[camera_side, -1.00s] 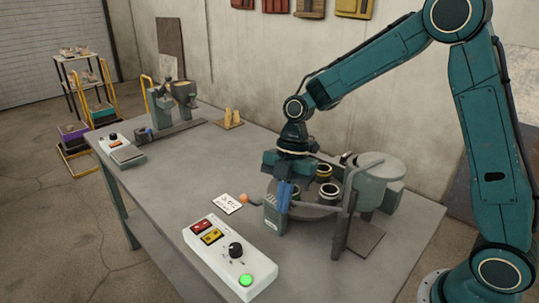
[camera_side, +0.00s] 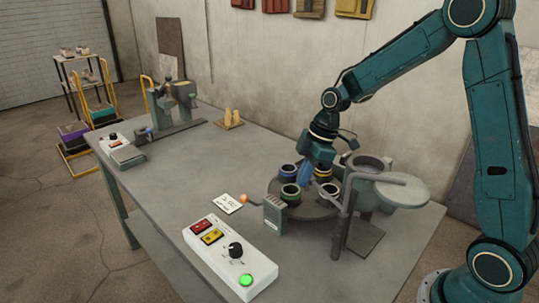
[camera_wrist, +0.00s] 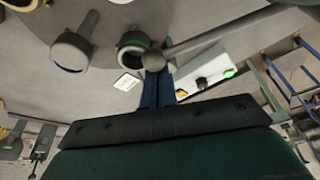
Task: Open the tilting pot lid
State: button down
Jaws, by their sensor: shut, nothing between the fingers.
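The pot (camera_side: 366,164) stands at the right of the table in the side view, with its round mouth uncovered. The grey disc lid (camera_side: 408,193) is swung off to the right of the mouth, beside a bent grey bar on a post (camera_side: 342,225). My gripper (camera_side: 303,184) is left of the pot, low over the round turntable (camera_side: 311,210), pointing down and to the left. Its blue fingers (camera_wrist: 157,88) are together and empty in the wrist view. A grey rod with a ball end (camera_wrist: 153,60) crosses near the fingertips there; I cannot tell whether they touch.
Colour-ringed cups, blue (camera_side: 289,171), green (camera_side: 290,193) and yellow (camera_side: 323,173), stand on the turntable close to my gripper. A control box (camera_side: 230,257) with a lit green button is at the front. A white card (camera_side: 226,203) lies left. The table's middle is mostly clear.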

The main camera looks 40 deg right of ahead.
jog(key=shift+s+d+m, duration=0.1)
jog(key=shift+d+m, duration=0.3)
jog(key=shift+d, duration=0.1)
dwell(0.3)
notch_tip(320, 180, up, 9)
jog(key=a, duration=0.1)
jog(key=shift+w, duration=0.3)
dwell(0.6)
